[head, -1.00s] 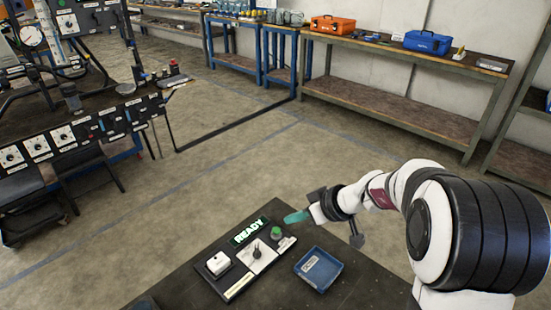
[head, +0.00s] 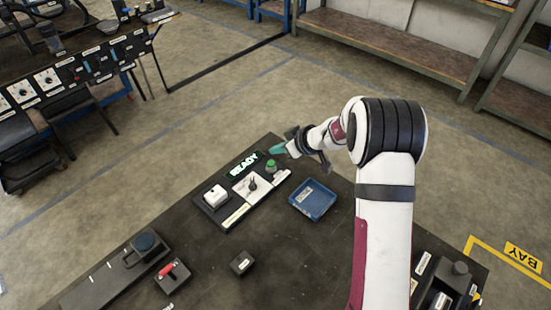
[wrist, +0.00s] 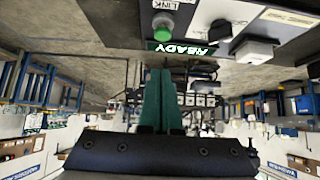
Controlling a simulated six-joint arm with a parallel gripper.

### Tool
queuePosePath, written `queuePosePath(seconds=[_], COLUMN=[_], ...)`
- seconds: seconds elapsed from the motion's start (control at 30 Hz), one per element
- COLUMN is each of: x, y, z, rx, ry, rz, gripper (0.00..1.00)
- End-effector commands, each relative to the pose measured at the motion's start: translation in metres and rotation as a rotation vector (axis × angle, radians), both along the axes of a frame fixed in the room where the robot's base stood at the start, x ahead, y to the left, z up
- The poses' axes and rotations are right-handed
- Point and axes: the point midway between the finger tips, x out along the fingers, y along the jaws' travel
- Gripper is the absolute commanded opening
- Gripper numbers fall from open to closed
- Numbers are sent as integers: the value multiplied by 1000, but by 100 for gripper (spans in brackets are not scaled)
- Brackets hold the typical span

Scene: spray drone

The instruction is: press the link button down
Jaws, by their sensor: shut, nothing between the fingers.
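The link button is a round green button (head: 271,166) at the far right corner of the control panel (head: 236,211). In the wrist view the same button (wrist: 163,27) sits in a grey collar by a "LINK" label, upside down at the top. My gripper (head: 275,150) has teal fingers shut together with nothing between them. In the head view the tips are just beyond the button. In the wrist view the gripper (wrist: 157,72) shows below the button with a visible gap. The button looks raised.
A lit "READY" display (head: 243,166), a black knob (head: 252,184) and a white switch box (head: 215,195) stand beside the button. A blue tray (head: 313,214) lies to the right. A red-handled lever (head: 168,268) is at the front left.

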Motion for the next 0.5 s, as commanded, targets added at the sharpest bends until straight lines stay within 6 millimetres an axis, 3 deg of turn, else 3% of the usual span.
queuePosePath(seconds=[0.07,0.2,0.5], x=[7,6,6], y=[8,6,6], z=[-13,-35,-49], rx=[0,1,-1], ry=[2,3,1], rz=[1,-1,0], gripper=[0,0,0])
